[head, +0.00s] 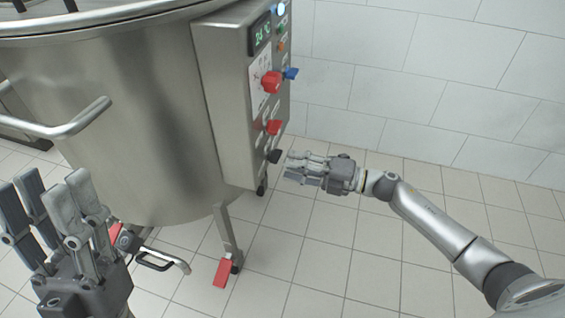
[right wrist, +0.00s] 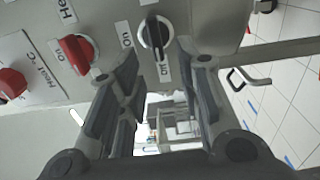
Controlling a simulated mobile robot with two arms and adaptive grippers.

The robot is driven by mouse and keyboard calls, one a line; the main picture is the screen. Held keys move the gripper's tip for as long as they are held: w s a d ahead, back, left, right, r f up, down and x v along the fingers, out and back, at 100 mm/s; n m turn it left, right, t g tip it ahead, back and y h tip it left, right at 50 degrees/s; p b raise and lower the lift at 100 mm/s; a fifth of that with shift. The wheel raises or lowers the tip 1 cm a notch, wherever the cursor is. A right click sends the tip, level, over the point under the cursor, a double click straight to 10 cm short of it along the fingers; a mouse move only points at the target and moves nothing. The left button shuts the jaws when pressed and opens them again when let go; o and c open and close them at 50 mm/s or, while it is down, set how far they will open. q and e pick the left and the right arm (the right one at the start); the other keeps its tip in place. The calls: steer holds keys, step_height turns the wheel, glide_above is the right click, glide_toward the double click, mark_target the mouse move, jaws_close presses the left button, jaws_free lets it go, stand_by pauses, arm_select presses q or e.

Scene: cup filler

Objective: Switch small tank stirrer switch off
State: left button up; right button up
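A black rotary switch (right wrist: 154,37) with on and off labels is at the upper middle of the right wrist view. Its black handle looks roughly upright in the picture. In the head view it is the lowest black knob (head: 274,156) on the control box of the steel tank (head: 140,110). My right gripper (head: 291,165) is beside that knob, with its fingers pointing at the box. In the right wrist view its fingers (right wrist: 158,66) are spread with the switch between and just beyond their tips; contact cannot be made out. My left gripper (head: 55,205) is open and empty at the lower left.
The control box (head: 226,95) carries a red knob (head: 271,82), a lower red knob (head: 274,127), a blue switch (head: 291,73) and a lit display (head: 262,34). A tank handle (head: 60,128) juts out at the left. The tiled floor (head: 340,260) at right is clear.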

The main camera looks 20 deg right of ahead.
steer(key=v, duration=0.8)
steer(key=shift+a, duration=0.1)
